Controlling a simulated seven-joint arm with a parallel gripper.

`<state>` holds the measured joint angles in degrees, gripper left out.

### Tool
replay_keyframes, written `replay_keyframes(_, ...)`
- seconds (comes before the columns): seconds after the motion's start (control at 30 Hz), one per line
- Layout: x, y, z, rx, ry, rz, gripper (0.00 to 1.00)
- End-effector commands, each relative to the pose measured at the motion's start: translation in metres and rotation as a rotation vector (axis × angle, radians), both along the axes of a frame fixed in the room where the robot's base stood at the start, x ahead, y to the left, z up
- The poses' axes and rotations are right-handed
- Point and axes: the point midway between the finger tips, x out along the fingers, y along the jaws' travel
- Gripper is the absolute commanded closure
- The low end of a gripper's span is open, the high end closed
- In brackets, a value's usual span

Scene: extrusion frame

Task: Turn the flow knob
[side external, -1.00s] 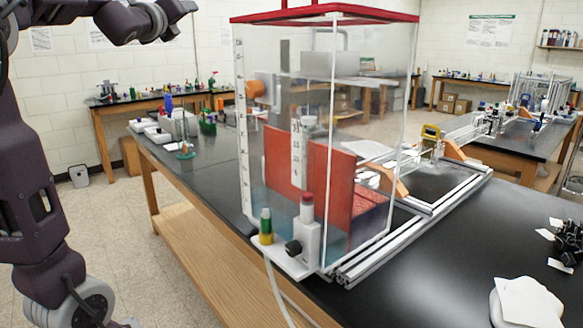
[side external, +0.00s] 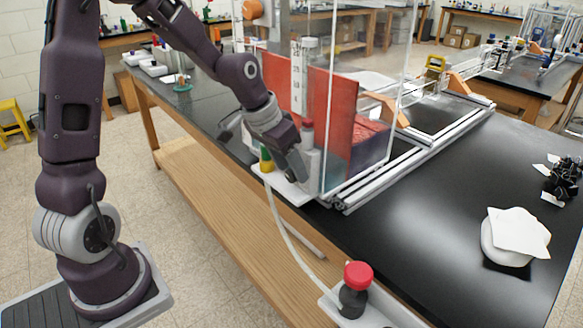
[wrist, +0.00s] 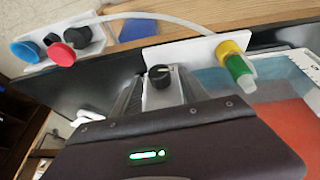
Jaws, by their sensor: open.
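The black flow knob (wrist: 159,76) shows in the wrist view on a pale block fixed to a white plate, with a light pointer mark on its face. In the side view my gripper (side external: 297,172) is down at the white plate (side external: 287,189) at the tank's near corner and hides the knob.
A yellow-green fitting (wrist: 235,62) with a pale hose stands beside the knob; the clear tank (side external: 345,115) is close behind. White cloth (side external: 515,232) lies on the black bench, with clear bench between.

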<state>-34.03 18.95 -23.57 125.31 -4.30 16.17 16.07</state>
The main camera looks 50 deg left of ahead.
Motion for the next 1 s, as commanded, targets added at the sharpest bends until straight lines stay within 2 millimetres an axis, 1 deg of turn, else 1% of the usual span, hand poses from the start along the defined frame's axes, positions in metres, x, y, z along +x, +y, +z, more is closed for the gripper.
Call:
replay_keyframes(0.03,0.002,-0.0011,-0.0055,-0.002,0.002,-0.001,0.48)
replay_keyframes(0.13,0.0048,-0.001,-0.0108,0.0,-0.001,0.0,0.48)
replay_keyframes(0.33,0.0052,-0.0005,-0.0113,0.002,-0.002,0.001,0.48)
replay_keyframes(0.37,0.0053,-0.0005,-0.0112,0.002,-0.002,0.001,0.5)
replay_keyframes(0.4,0.0052,-0.0005,-0.0111,0.002,-0.002,0.001,0.58)
replay_keyframes(0.47,0.0052,-0.0005,-0.011,0.002,-0.002,0.001,0.7)
replay_keyframes(0.6,0.0052,-0.0005,-0.011,0.002,-0.002,0.0,0.97)
replay_keyframes(0.63,0.0052,-0.0005,-0.011,0.002,-0.002,0.0,1.0)
replay_keyframes(0.83,0.0044,0.0014,-0.013,-0.027,0.004,0.003,1.0)
replay_keyframes(1.0,0.0037,0.004,-0.0143,-0.136,0.007,0.007,1.0)
